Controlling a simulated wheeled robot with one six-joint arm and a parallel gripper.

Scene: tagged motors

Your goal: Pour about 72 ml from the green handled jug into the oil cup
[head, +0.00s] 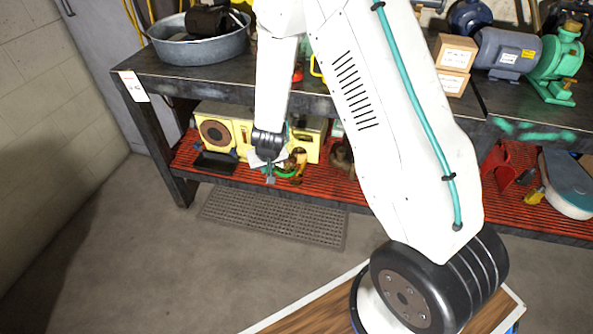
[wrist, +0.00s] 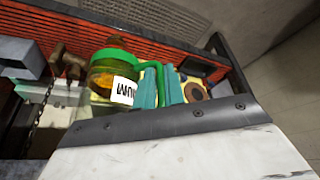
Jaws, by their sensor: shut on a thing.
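The green handled jug (wrist: 103,75) is clear, with a green rim, a white label and amber liquid inside. My gripper (wrist: 160,86) has its teal fingers closed on the jug's green handle in the wrist view. In the head view the jug (head: 286,173) is small and partly hidden by my wrist, over the red lower shelf. I cannot tell whether it touches the shelf. I cannot pick out the oil cup for sure in either view.
A yellow machine (head: 213,121) and a dark tray (head: 214,163) stand on the red slatted shelf (head: 330,183) beside the jug. The dark bench top (head: 160,72) hangs above. A brown metal part (wrist: 68,62) is near the jug. A floor mat (head: 272,219) lies in front.

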